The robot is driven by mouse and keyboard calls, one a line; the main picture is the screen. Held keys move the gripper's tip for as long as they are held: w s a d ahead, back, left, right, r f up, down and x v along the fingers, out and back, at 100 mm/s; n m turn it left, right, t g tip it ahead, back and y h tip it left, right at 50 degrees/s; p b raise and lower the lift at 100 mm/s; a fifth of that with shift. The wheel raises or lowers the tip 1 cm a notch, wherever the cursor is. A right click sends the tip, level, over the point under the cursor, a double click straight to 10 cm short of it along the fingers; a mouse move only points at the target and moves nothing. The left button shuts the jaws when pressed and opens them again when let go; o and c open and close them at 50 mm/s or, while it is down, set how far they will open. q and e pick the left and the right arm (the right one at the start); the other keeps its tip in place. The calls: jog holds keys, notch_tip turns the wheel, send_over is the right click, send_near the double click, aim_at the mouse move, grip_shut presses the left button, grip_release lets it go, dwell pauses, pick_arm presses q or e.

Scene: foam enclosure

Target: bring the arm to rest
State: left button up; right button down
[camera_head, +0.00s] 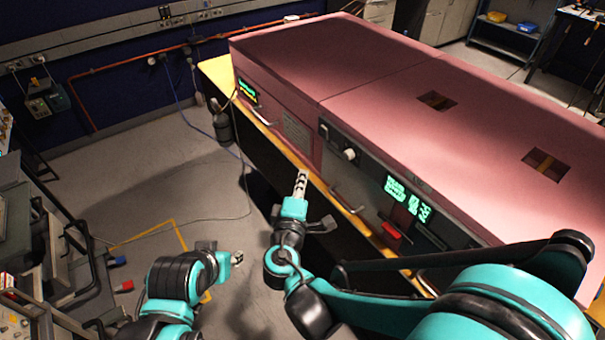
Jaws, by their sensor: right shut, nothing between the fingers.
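My right arm (375,305) comes in from the lower right. Its gripper (301,180) points away from me, shut and empty, close to the front edge of the bench with the pink foam enclosure (430,110). From this view I cannot tell whether it touches the edge. My left arm (175,280) is folded low at the bottom left, over the floor. A small metallic tip of the left gripper (237,258) shows at its right end, too small to tell open from shut.
The enclosure's front has green displays (408,198), handles (347,200) and a red part (391,232) near my right arm. Equipment racks (40,240) stand at the left. Grey floor (175,190) lies open between, with cables on it.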

jog(key=s+d+f+m+g+h, duration=0.1)
jog(key=s+d+f+m+g, duration=0.15)
jog(key=d, duration=0.45)
jog(key=s+d+f+m+g+h, duration=0.1)
jog(key=s+d+m+g, duration=0.2)
jog(key=d, duration=0.4)
jog(key=s+d+f+m+g+y, duration=0.2)
jog(key=s+m, duration=0.3)
jog(key=s, duration=0.1)
jog(key=s+d+f+m+g+y+b, duration=0.1)
jog(key=s+d+f+m+g+y, duration=0.1)
jog(key=s+m, duration=0.2)
jog(key=shift+s+d+m+y, duration=0.15)
jog(key=shift+s+m+y, duration=0.2)
jog(key=shift+s, duration=0.75)
